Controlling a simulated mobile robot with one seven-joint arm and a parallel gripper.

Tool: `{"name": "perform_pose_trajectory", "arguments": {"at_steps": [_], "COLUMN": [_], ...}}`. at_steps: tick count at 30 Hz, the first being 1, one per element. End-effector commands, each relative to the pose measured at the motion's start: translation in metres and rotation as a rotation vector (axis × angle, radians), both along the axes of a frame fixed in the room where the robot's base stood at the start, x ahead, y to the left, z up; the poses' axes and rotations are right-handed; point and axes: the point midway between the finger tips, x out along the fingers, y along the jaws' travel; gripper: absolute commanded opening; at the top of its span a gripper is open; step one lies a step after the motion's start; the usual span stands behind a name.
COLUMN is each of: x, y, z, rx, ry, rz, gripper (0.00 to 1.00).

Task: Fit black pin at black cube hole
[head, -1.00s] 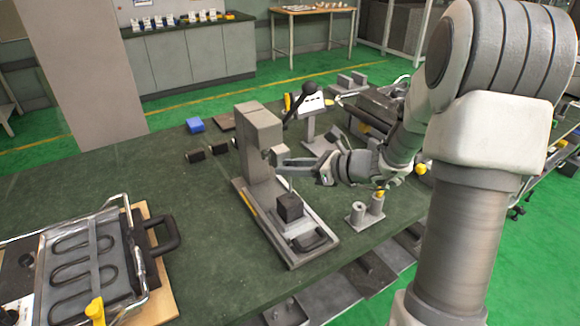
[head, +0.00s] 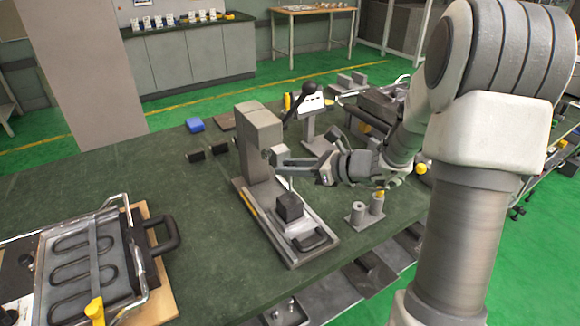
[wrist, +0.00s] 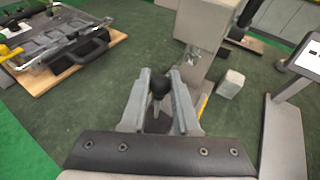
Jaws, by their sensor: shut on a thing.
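The black cube (head: 290,206) sits on the grey base plate (head: 263,228) of the press-like stand, towards its front. My gripper (head: 276,160) is above and slightly behind the cube, beside the stand's column. In the wrist view my gripper (wrist: 160,82) is shut on the black pin, whose rounded dark head (wrist: 160,86) shows between the fingertips. The cube's hole is not clearly visible.
The stand's grey column (head: 260,145) rises close to my fingers. A heating-element tray (head: 84,262) lies at the left. Two dark cylindrical parts (head: 207,152) lie behind, left of the column. The green table's middle left is clear.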

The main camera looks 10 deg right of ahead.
Motion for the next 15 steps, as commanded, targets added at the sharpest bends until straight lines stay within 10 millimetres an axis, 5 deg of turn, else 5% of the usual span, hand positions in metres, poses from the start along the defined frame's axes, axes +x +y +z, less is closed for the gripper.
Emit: {"name": "perform_pose_trajectory", "arguments": {"at_steps": [15], "x": [0.000], "y": [0.000], "z": [-0.014], "rx": [0.001], "ry": [0.001], "rz": [0.000], "gripper": [0.00]}}
